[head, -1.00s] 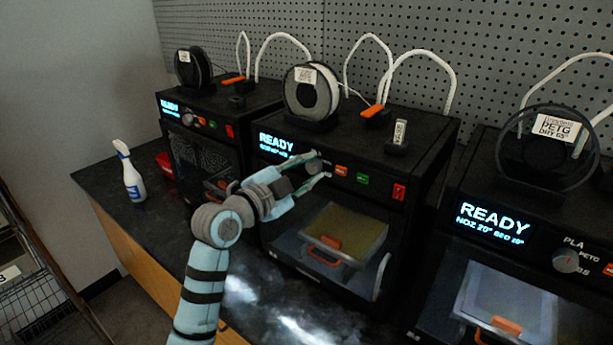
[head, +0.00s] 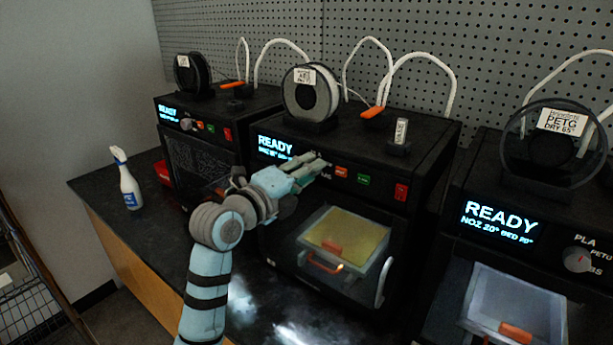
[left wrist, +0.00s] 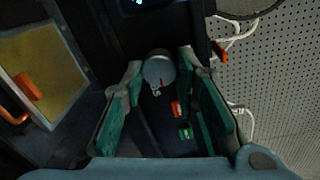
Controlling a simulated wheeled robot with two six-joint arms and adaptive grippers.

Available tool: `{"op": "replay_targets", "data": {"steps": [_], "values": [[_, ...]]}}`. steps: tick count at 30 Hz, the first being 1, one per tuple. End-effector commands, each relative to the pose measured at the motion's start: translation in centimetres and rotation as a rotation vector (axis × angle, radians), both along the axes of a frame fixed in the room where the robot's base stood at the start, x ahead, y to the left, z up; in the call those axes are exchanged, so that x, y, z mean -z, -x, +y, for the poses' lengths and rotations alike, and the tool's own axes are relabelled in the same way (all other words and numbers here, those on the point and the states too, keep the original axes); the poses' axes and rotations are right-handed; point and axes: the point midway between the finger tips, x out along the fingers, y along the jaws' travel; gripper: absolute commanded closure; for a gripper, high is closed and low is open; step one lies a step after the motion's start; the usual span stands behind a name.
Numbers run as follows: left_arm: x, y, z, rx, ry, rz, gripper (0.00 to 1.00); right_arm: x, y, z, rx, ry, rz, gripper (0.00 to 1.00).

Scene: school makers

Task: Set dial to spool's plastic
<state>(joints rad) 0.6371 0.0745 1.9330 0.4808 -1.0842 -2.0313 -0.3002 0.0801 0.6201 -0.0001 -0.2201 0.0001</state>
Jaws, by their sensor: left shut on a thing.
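The middle printer (head: 345,215) has a READY screen (head: 275,146), and its grey round dial shows in the left wrist view (left wrist: 159,68) with a small red mark on it. My left gripper (head: 318,163) is shut on this dial, with one green finger on each side in the left wrist view (left wrist: 161,68). A pale spool (head: 311,95) in a dark holder stands on top of this printer. Its white label (head: 304,76) is too small to read surely. My right gripper is not in view.
Orange, green and red buttons (head: 401,192) sit right of the dial. A right printer (head: 500,245) carries a spool labelled PETG (head: 562,122); a left printer (head: 198,150) stands beyond. A spray bottle (head: 129,182) stands at the bench's left end.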

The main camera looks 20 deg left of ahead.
Motion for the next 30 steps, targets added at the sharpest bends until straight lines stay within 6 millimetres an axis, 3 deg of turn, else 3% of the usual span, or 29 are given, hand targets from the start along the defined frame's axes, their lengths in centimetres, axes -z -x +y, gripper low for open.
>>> {"op": "replay_targets", "data": {"steps": [15, 30], "values": [[0.2, 0.0, 0.0, 0.0, -0.357, -0.14, 1.0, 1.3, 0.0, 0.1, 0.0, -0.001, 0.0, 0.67], [0.2, 0.0, 0.0, 0.001, -0.44, -0.173, 1.0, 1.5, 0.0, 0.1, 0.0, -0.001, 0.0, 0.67]]}}
